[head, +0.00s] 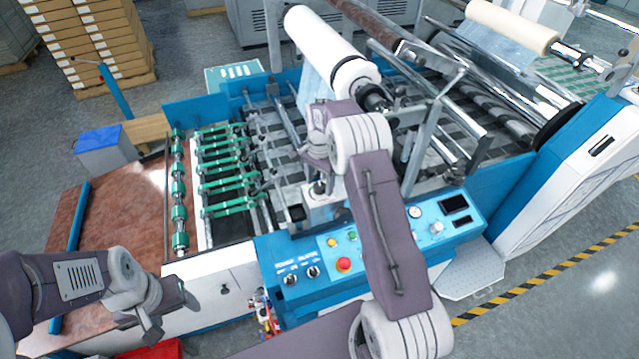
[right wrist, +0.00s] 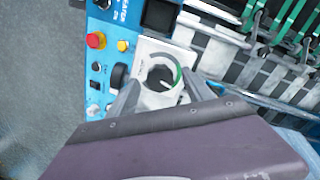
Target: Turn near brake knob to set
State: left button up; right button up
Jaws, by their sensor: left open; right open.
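The near brake knob (right wrist: 161,76) is dark and round, on a white plate with a grey and green arc around it, in the right wrist view. A light pointer mark shows on its lower right side. My right gripper (right wrist: 163,98) is open, its two fingers spread to either side of the knob; I cannot tell whether they touch it. In the head view my right gripper (head: 318,165) hangs above the white knob housing (head: 323,208), and hides much of it. My left gripper (head: 168,318) is open and empty at the lower left, away from the knob.
The blue control panel (head: 330,262) with a red button (head: 344,265) and switches lies near my right arm. A large white film roll (head: 325,45) stands behind the right gripper. Green rollers (head: 225,180) lie left of the housing. Stacked boxes (head: 95,45) stand far left.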

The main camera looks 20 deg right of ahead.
aim_at(320, 186)
notch_tip(320, 186, up, 9)
jog(key=b, duration=0.2)
jog(key=shift+f, duration=0.2)
